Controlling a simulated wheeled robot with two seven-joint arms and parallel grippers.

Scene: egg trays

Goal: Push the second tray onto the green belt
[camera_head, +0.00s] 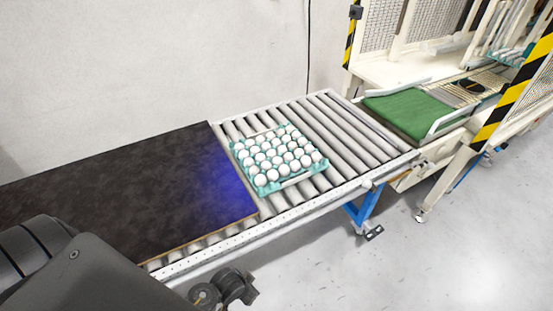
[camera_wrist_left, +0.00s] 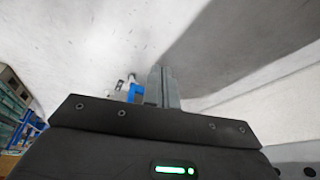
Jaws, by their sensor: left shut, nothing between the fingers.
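A teal tray (camera_head: 287,183) full of white eggs sits on the grey roller conveyor (camera_head: 345,148), just right of the dark board. The green belt (camera_head: 408,112) lies farther right, past the end of the rollers, and is bare. My left arm fills the lower left corner of the head view, and its fingers do not show there. In the left wrist view my left gripper (camera_wrist_left: 164,88) shows grey fingers close together, shut and empty. No tray shows in that view. My right gripper is in neither view.
A dark flat board (camera_head: 120,190) covers the left part of the conveyor. White guide rails (camera_head: 447,120) edge the green belt. A white machine frame with a yellow-black striped post (camera_head: 512,95) stands at the right. The rollers between the tray and the belt are clear.

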